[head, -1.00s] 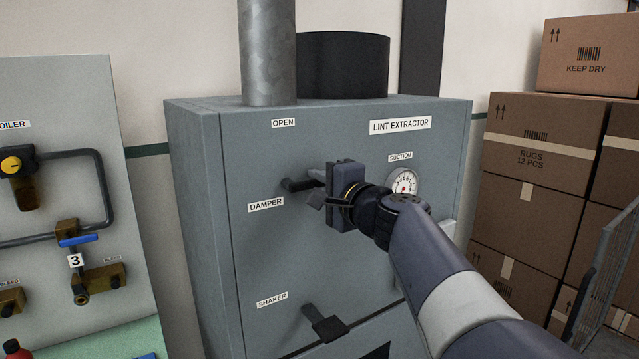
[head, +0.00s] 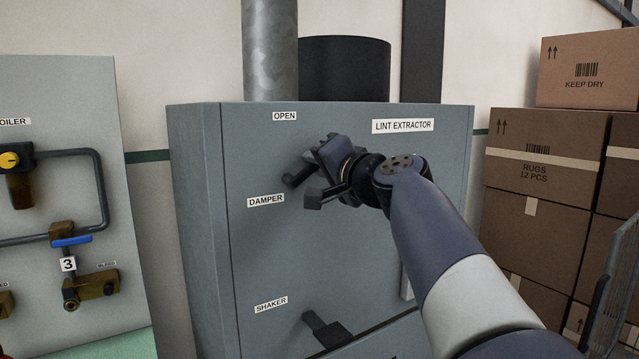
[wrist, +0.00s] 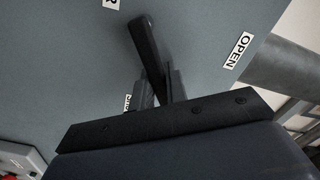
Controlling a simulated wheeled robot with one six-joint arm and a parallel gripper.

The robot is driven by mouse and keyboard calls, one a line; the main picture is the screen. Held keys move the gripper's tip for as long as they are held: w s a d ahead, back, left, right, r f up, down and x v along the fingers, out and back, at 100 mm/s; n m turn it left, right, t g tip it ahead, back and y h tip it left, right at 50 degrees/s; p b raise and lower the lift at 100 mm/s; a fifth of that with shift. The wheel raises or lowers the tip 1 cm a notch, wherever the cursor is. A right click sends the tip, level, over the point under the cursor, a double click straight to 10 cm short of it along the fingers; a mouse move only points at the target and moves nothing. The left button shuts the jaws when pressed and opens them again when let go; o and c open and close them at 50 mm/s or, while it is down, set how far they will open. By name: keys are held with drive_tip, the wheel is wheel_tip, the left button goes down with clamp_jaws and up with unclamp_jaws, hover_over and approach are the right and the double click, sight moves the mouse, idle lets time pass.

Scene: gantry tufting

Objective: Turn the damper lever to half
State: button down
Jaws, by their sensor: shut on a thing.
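The damper lever (head: 299,178) is a dark bar on the front of the grey lint extractor (head: 400,150), between the OPEN label (head: 284,116) and the DAMPER label (head: 265,201). In the head view my gripper (head: 318,172) covers most of the lever, and only its left end shows. The wrist view shows the black lever (wrist: 146,45) running down between my two fingers (wrist: 160,92), which are shut on it. The lever is tilted, but its exact angle is hard to tell in the head view.
The shaker lever (head: 328,330) sticks out below on the same panel. A boiler panel (head: 75,110) with pipes and valves stands at the left. Stacked cartons (head: 545,170) and a wire cart (head: 612,290) stand at the right. My arm hides the suction gauge.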

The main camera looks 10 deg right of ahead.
drive_tip(key=shift+s+a+r+n+b, duration=0.1)
drive_tip(key=shift+a+r+n+b, duration=0.1)
drive_tip(key=shift+n+b, duration=0.35)
drive_tip(key=shift+a+r+n+b, duration=0.1)
drive_tip(key=shift+r+n+b, duration=0.1)
drive_tip(key=shift+n, duration=0.55)
drive_tip(key=c, duration=1.4)
unclamp_jaws()
drive_tip(key=shift+s, duration=0.15)
drive_tip(key=b+v, duration=0.2)
drive_tip(key=v, duration=0.8)
drive_tip(key=shift+s+b, duration=0.3)
drive_tip(key=shift+b, duration=0.05)
drive_tip(key=shift+w+r, duration=0.1)
